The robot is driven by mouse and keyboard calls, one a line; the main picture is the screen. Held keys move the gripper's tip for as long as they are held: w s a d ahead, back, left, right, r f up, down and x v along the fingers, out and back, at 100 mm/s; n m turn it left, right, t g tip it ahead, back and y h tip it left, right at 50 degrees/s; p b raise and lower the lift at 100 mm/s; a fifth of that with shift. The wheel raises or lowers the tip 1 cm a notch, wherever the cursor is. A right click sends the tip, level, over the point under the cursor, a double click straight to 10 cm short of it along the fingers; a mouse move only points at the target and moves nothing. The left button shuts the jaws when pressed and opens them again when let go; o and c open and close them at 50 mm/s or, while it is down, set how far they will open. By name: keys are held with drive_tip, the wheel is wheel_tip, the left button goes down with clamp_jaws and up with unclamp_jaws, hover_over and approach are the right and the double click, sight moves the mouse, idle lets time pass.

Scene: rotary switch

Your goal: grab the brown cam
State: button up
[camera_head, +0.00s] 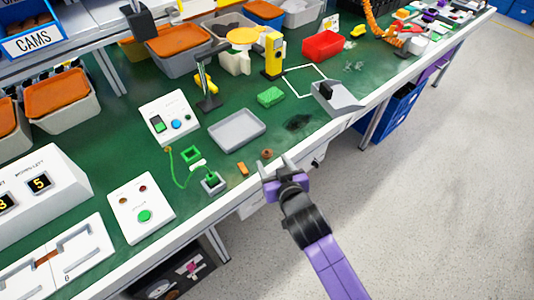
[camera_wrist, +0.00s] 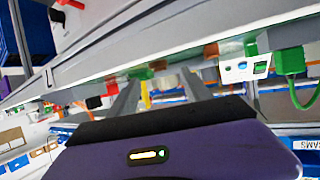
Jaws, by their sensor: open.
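A small brown piece (camera_head: 267,154), which looks like the brown cam, lies on the green mat near the bench's front edge. My gripper (camera_head: 275,164) is open and empty beside that edge, with its fingertips just short of the brown piece. I cannot tell the exact gap or height. In the wrist view my gripper (camera_wrist: 160,76) shows two spread grey fingers with nothing held between them. That view is tilted and seems upside down, and the cam cannot be told for certain in it.
An orange-brown block (camera_head: 242,169) and a socket with a green cable (camera_head: 213,183) lie left of the gripper. A grey tray (camera_head: 237,130) is behind. A grey wedge-shaped device (camera_head: 337,99) stands to the right. The bench's white front edge (camera_head: 332,136) is close to the fingers.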

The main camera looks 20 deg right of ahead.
sight(267, 152)
drive_tip(key=shift+p+x, duration=0.35)
drive_tip(key=shift+x, duration=2.45)
drive_tip(key=shift+d+r, duration=0.1)
drive_tip(key=shift+r, duration=0.05)
drive_tip(key=shift+c, duration=0.5)
clamp_jaws()
